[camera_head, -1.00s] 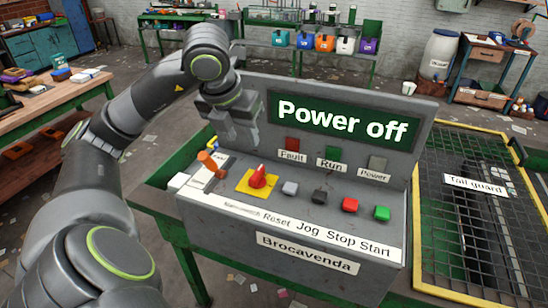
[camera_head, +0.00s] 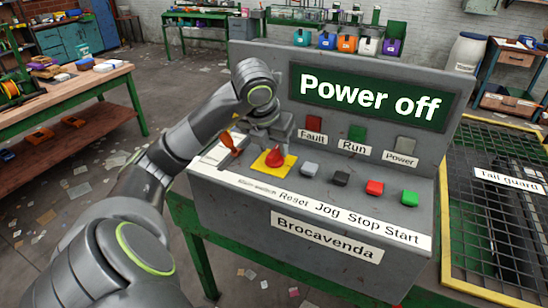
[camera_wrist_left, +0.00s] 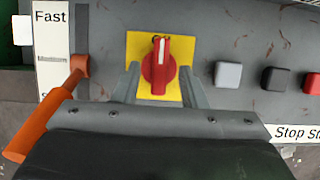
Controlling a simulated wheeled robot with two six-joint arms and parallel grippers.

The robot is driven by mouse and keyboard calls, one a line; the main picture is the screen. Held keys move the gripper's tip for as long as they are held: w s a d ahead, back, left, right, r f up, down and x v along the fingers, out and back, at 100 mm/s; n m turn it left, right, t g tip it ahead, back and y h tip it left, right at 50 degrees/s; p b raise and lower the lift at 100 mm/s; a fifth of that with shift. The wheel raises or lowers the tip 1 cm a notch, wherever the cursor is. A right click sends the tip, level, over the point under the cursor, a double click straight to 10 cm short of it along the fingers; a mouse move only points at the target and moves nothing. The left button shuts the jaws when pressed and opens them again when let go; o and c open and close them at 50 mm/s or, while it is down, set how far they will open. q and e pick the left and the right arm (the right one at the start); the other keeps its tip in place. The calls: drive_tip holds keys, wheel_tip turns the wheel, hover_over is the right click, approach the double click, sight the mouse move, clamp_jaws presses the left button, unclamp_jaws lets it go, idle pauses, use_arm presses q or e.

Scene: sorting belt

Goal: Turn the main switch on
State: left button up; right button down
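The main switch is a red rotary knob (camera_head: 274,158) on a yellow plate (camera_head: 262,166) at the left of the grey control panel. In the left wrist view the knob (camera_wrist_left: 158,66) has a white line and points straight up. My left gripper (camera_head: 275,141) is over the switch in the head view. In the left wrist view its two fingers (camera_wrist_left: 158,84) are apart, one on each side of the knob's lower part. I cannot tell whether they touch it. The display (camera_head: 368,96) reads "Power off". My right gripper is not in view.
An orange lever (camera_wrist_left: 45,118) stands just left of the switch. Grey (camera_head: 310,169), black (camera_head: 340,179), red (camera_head: 375,188) and green (camera_head: 410,198) buttons line up to its right. A yellow-framed tail guard (camera_head: 500,200) is at the right.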

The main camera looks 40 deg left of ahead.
use_arm(q)
drive_tip(key=shift+x, duration=0.85)
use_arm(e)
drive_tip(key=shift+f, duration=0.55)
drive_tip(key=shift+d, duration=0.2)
use_arm(q)
clamp_jaws()
drive_tip(key=shift+b, duration=0.3)
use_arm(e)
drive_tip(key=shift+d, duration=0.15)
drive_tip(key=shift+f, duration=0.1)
